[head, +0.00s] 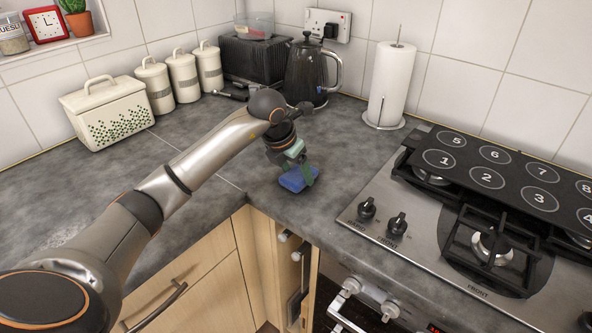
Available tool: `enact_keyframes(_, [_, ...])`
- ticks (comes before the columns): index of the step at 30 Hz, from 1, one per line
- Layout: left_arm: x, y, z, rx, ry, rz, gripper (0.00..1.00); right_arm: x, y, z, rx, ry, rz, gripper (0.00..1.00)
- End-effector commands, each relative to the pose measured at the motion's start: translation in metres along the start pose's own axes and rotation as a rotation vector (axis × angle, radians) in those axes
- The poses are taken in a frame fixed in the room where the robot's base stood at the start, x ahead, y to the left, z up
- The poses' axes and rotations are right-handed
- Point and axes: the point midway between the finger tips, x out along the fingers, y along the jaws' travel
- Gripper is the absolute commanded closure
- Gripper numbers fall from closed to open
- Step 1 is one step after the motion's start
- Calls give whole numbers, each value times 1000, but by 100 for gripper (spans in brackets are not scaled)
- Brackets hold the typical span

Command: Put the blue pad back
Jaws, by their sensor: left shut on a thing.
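The blue pad (296,180) shows at the end of my left arm, over the grey worktop near its inner corner edge. My left gripper (299,168) points down and is shut on the pad; its fingers hide part of the pad's upper side. The pad is close to the worktop, and I cannot tell whether it touches it. My right gripper is not in view.
A gas hob (480,215) with a numbered black board (515,178) lies at the right. A kettle (308,75), paper towel roll (391,80), bread bin (107,110) and several canisters (182,76) line the wall. The worktop (85,195) at the left is clear.

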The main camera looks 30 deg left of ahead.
Motion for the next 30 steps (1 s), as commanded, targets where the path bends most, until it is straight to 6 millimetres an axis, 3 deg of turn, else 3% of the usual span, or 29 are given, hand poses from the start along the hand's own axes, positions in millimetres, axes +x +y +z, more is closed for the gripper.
enact_keyframes(4, [2,0,-1,0,0,0,78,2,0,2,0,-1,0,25])
enact_keyframes(5, [3,0,-1,0,0,0,25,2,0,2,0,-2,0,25])
enact_keyframes(12, [2,0,-1,0,1,0,0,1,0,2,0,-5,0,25])
enact_keyframes(22, [-5,0,1,0,-2,0,0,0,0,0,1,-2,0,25])
enact_keyframes(30, [-57,1,2,0,-6,2,0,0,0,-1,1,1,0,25])
